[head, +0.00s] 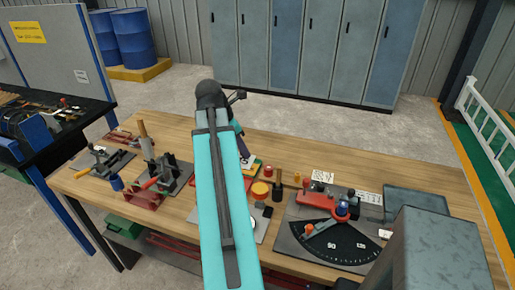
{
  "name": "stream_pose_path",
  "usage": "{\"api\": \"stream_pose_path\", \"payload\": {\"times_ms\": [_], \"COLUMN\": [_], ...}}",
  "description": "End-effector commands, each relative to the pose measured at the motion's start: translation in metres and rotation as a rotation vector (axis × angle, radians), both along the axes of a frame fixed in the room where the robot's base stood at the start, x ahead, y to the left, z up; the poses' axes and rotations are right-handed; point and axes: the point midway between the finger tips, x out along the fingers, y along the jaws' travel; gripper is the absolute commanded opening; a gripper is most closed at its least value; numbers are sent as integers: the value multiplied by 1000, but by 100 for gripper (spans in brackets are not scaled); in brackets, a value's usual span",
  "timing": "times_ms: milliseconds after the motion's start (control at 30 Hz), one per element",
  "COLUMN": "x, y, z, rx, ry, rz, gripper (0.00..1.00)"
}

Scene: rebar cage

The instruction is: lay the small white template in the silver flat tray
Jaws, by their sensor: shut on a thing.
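My gripper (243,148) shows only in part past my turquoise arm, over the back middle of the workbench. It points down, and its fingertips are small and hard to make out. A small white piece with dark marks, which looks like the white template (248,160), is at its tip; my gripper appears shut on it. A flat grey tray (415,201) lies at the back right of the bench, apart from my gripper. Its visible part looks empty. A grey block in the foreground hides part of its front side.
A bending plate with a black angle dial (327,241) lies left of the tray, with a red tool on it. Yellow and red pots (260,190) stand near my arm. Clamp fixtures (165,173) fill the left. My arm hides the bench's middle. Clear wood runs along the back right edge.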

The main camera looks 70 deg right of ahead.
Motion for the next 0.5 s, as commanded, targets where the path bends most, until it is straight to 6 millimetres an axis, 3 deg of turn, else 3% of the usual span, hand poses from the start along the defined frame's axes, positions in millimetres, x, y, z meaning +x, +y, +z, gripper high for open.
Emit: {"api": "stream_pose_path", "payload": {"times_ms": [100,500], "x": [34,133], "y": [12,69], "z": [-2,-12], "rx": [0,1], "ry": [0,0], "rz": [12,23], "gripper": [0,0]}}
